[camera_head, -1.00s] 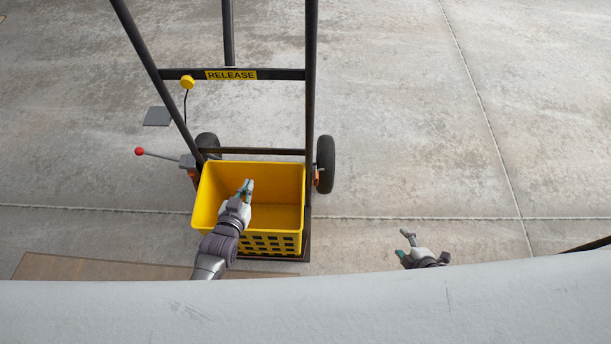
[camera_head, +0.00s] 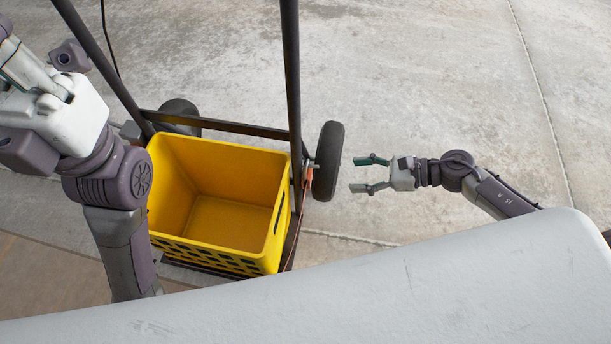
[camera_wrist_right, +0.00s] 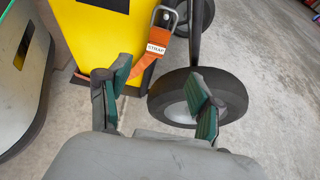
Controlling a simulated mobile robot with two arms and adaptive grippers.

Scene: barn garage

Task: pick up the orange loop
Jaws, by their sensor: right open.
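The orange loop is a strap (camera_wrist_right: 143,68) with a metal buckle and a "STRAP" label, hanging beside the yellow crate in the right wrist view. Its lower part passes behind one fingertip. In the head view only a small orange part (camera_head: 297,196) shows between crate and wheel. My right gripper (camera_head: 356,174) is open and empty, to the right of the wheel, pointing left. In the right wrist view its fingers (camera_wrist_right: 160,92) are apart, with the strap beyond them; I cannot tell if they touch it. My left gripper (camera_head: 38,75) is at the upper left, its fingertips unclear.
The yellow crate (camera_head: 163,205) is empty on the black hand truck (camera_head: 294,90). A black wheel (camera_head: 328,160) stands between the crate and my right gripper, and also shows in the wrist view (camera_wrist_right: 235,92). Concrete floor (camera_head: 430,85) is clear to the right.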

